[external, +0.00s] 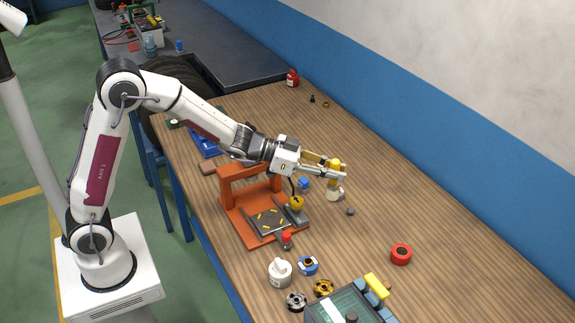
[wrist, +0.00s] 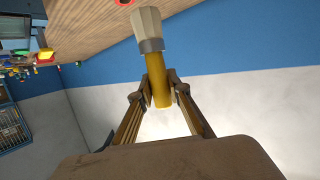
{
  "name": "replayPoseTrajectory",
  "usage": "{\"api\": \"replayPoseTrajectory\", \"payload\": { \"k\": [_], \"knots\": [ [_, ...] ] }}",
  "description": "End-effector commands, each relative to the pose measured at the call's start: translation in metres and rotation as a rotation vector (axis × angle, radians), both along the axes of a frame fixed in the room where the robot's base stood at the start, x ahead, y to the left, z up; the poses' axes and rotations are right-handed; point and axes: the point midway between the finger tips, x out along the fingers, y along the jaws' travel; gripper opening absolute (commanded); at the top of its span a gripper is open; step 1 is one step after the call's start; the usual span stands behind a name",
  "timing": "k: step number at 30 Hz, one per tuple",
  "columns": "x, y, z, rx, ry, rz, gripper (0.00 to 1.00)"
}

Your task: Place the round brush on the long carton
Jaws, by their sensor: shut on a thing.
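The round brush (external: 333,193) has a yellow handle, a grey band and cream bristles. In the external view it hangs upright, bristles down, over the right part of the wooden table. My gripper (external: 335,169) is shut on its yellow handle. The wrist view shows the brush (wrist: 149,26) with its handle between the two fingers of my gripper (wrist: 162,88) and its bristles pointing away from my palm. Whether the bristles touch the table is hard to tell. I cannot make out a long carton with certainty in either view.
A red tape roll (external: 401,254), a white bottle (external: 280,273) and a dark glass-topped box (external: 345,306) stand towards the front. The right side of the table is mostly clear.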

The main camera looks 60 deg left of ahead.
Motion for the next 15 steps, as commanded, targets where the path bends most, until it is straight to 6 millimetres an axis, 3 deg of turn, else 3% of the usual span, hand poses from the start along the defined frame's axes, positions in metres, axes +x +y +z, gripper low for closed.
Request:
{"api": "replayPoseTrajectory", "payload": {
  "k": [1, 6, 11, 15],
  "knots": [
    [0.0, 0.0, 0.015, 0.001, -0.008, 0.0, 0.0],
    [0.0, 0.0, 0.043, 0.001, -0.005, 0.001, 0.0],
    [0.0, 0.0, 0.062, 0.0, -0.005, 0.001, 0.0],
    [0.003, 0.022, 0.062, 0.001, 0.001, 0.031, 0.0]
  ]
}}
